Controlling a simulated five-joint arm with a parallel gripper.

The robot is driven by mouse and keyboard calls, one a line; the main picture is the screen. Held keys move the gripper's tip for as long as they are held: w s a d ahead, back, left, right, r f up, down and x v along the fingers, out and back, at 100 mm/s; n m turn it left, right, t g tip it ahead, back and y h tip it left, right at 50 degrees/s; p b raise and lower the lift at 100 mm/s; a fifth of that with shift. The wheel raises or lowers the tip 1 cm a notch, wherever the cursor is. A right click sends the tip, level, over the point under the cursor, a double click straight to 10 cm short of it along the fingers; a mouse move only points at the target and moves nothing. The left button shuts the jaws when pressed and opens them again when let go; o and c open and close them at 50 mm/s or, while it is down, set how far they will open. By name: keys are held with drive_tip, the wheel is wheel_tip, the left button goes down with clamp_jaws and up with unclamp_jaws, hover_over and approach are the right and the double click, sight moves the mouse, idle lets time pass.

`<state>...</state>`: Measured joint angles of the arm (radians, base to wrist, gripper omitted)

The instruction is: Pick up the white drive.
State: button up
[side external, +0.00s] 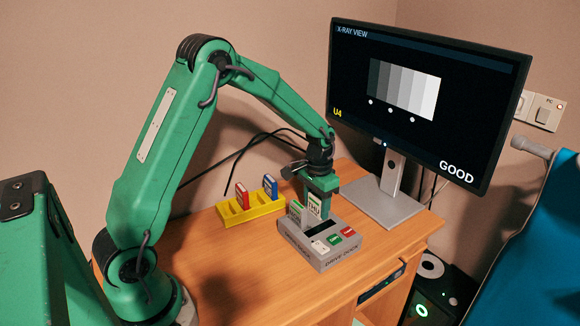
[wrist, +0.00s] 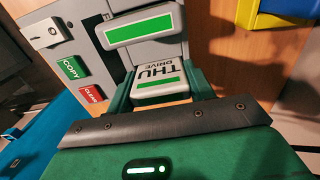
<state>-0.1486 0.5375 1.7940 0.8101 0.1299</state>
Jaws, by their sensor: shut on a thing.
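My gripper (side external: 319,190) points down over the grey drive dock (side external: 312,259). It is shut on a white drive (side external: 314,208) with a green stripe and the letters THU. The wrist view shows this white drive (wrist: 161,88) between the green fingers of my gripper (wrist: 162,80). A second drive (side external: 295,213) with a green label stands in the dock to its left. That drive also shows in the wrist view (wrist: 140,30). I cannot tell whether the held drive's lower end is in a dock slot or just above it.
A yellow rack (side external: 236,211) holds a red drive (side external: 242,196) and a blue drive (side external: 270,187). The dock has a white switch, a green COPY button (wrist: 70,67) and a red CLEAR button (wrist: 91,94). A monitor (side external: 420,90) reading U4 and GOOD stands behind, right.

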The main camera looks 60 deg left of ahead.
sight(317, 196)
drive_tip(key=shift+r, duration=0.1)
drive_tip(key=shift+r, duration=0.4)
wheel_tip(317, 196, up, 3)
drive_tip(key=shift+r, duration=0.1)
drive_tip(key=s+d+r, duration=0.4)
drive_tip(key=d+r, duration=0.2)
drive_tip(key=d, duration=0.4)
drive_tip(key=shift+s+d+r, duration=0.2)
drive_tip(key=shift+d+r, duration=0.2)
